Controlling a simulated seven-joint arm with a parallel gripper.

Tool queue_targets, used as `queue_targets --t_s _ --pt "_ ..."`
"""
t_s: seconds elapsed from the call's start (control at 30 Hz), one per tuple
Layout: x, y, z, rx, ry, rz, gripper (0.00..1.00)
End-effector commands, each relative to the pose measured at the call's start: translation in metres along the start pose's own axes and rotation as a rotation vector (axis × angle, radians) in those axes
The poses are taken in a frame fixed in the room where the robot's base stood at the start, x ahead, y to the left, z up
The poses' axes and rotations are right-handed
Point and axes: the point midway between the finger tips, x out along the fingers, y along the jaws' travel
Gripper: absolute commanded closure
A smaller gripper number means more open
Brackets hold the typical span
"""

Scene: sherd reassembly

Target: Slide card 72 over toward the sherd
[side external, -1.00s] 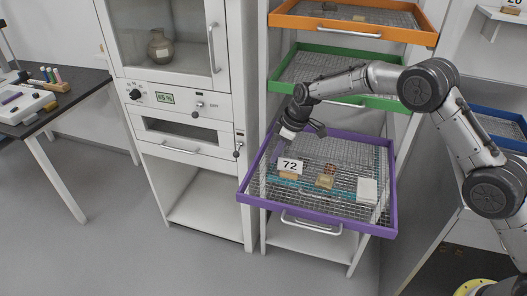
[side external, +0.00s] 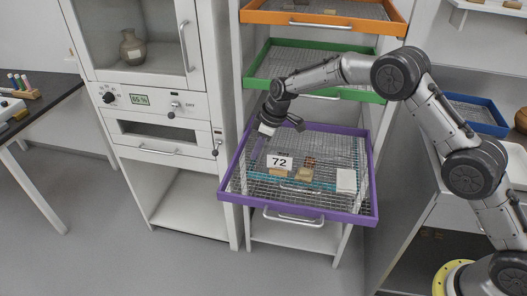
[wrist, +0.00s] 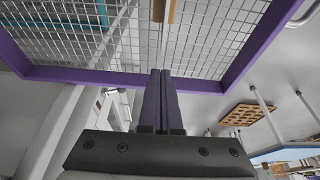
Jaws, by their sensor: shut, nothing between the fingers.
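Card 72 (side external: 279,162) is a white card standing upright in a tan block (side external: 279,172) on the wire mesh of the purple drawer tray (side external: 298,213). A small reddish-brown piece, which looks like the sherd (side external: 310,161), lies to its right, apart from it. My gripper (side external: 257,149) points down into the tray just left of the card; I cannot tell whether it touches. In the wrist view its two dark fingers (wrist: 160,72) are pressed together and empty. A tan block with a thin upright edge, likely the card's, shows beyond the tips (wrist: 172,12).
Another tan block (side external: 304,174) lies between the card and a white block (side external: 346,181) at the right. Teal strips cross the mesh. The green tray (side external: 345,94) hangs above, and an oven cabinet (side external: 165,125) stands to the left. The tray's front mesh is clear.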

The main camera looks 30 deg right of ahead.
Motion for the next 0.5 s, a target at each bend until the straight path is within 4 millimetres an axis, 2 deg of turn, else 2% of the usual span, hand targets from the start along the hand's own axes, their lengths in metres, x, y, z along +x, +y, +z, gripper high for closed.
queue_targets --t_s 0.1,0.5 --pt "0.006 0.000 -0.015 -0.003 0.001 0.001 1.00" --pt "-0.070 0.001 -0.014 0.001 0.002 0.003 1.00"
